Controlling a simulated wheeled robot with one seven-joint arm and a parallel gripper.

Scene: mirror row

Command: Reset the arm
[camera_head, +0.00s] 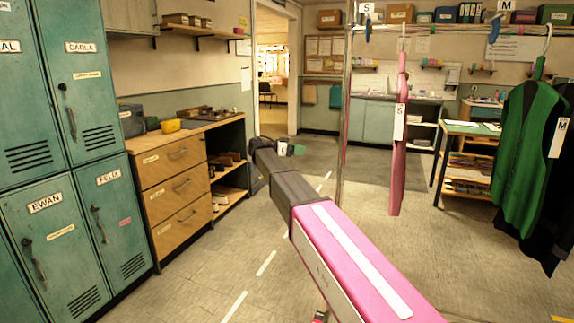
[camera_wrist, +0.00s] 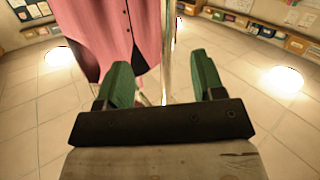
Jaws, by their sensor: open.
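My arm reaches forward from the lower right of the head view, with a pink link and a dark forearm. My gripper (camera_head: 292,149) is at its far end, small and partly hidden by the wrist. In the wrist view my gripper (camera_wrist: 163,85) shows two green fingers spread apart, with nothing held between them. A pink garment (camera_wrist: 108,35) hangs beyond the fingers, and a thin metal pole (camera_wrist: 167,45) stands in line with the gap. I cannot tell whether a finger touches the garment. The pink garment (camera_head: 397,150) hangs right of my gripper in the head view.
Teal lockers (camera_head: 75,130) and a wooden drawer unit (camera_head: 172,180) line the left side. A rail pole (camera_head: 345,100) stands right of my gripper. Green and black garments (camera_head: 528,135) hang at the right. A doorway (camera_head: 274,70) is behind. The tiled floor (camera_head: 240,260) at front left is clear.

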